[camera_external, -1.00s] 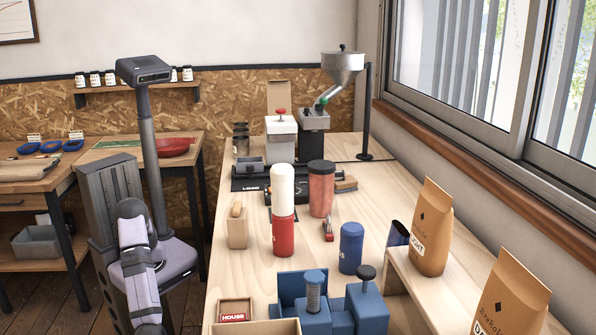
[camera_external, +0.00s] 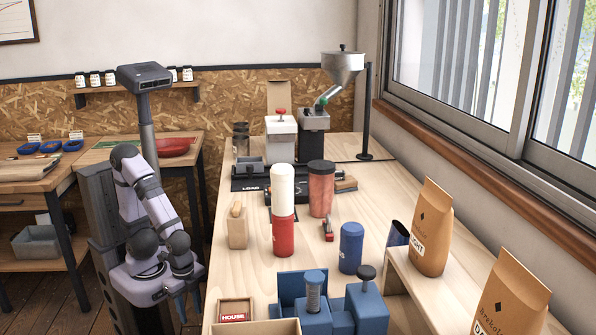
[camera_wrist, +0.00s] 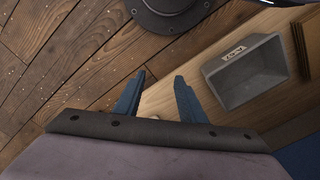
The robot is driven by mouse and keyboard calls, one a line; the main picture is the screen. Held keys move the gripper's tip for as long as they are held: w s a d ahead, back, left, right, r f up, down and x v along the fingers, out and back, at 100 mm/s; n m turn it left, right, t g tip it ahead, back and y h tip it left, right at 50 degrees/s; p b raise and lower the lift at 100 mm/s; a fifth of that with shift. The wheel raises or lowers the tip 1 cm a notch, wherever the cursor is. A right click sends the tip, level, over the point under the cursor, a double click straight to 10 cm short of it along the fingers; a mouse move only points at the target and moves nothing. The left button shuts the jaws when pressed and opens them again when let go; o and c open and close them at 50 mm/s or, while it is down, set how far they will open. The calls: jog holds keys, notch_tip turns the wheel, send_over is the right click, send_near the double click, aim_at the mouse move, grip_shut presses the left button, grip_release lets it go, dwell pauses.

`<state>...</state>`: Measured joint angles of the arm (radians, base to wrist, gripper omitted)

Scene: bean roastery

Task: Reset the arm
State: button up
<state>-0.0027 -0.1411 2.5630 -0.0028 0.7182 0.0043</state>
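My gripper (camera_external: 188,303) hangs low beside the left edge of the wooden workbench (camera_external: 262,262), with my arm folded above it in the external view. In the wrist view its two blue fingers (camera_wrist: 158,88) stand apart with nothing between them. Dark plank floor and a strip of pale wood lie behind them. The fingers are small in the external view.
The bench holds a red-and-white cylinder (camera_external: 283,212), a wooden block (camera_external: 238,226), a blue canister (camera_external: 351,247) and a HOUSE box (camera_external: 235,311) near the front left. A grey bin (camera_wrist: 245,72) lies right of my fingers in the wrist view.

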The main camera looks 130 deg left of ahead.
notch_tip(320, 180, up, 31)
jog(key=p, duration=2.9)
jog(key=shift+p, duration=0.3)
